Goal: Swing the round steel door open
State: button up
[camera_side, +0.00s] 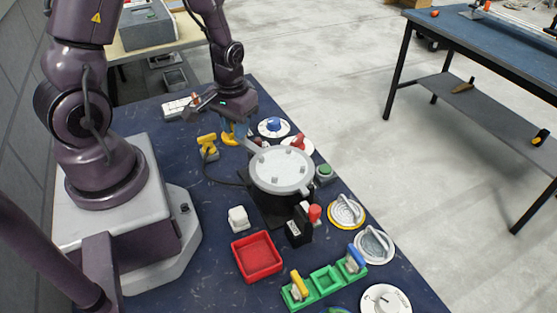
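The round steel door (281,171) is a light grey disc with several raised studs. It lies flat and looks closed on a dark base (262,207) in the middle of the table. A grey tab sticks out from its upper-left edge toward my gripper (238,131). My gripper points down just beyond the upper-left side of the door, close to that tab. The fingertips are small and partly hidden, so I cannot tell whether they touch the tab or how far apart they are.
Yellow pieces (207,145) with a black cable lie left of the door. A blue knob (273,125), red knob (298,142) and green button (324,172) crowd its far and right sides. A red tray (256,256), white block (238,217) and red-topped switch (314,213) stand in front.

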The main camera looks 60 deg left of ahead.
aim_at(275, 153)
jog(key=shift+w, duration=0.1)
jog(key=shift+w+a, duration=0.15)
jog(key=shift+w, duration=0.75)
jog(key=shift+w+d, duration=0.25)
jog(key=shift+w, duration=0.4)
jog(key=shift+w+d, duration=0.2)
jog(key=shift+w, duration=0.45)
jog(key=shift+w+d, duration=0.55)
jog(key=shift+w, duration=0.1)
jog(key=shift+o, duration=0.2)
jog(key=shift+w+d, duration=0.3)
jog(key=shift+d, duration=0.35)
jog(key=shift+w+d, duration=0.25)
jog(key=shift+d, duration=0.35)
jog(key=o, duration=0.5)
jog(key=shift+o, duration=0.2)
jog(key=shift+r, duration=0.1)
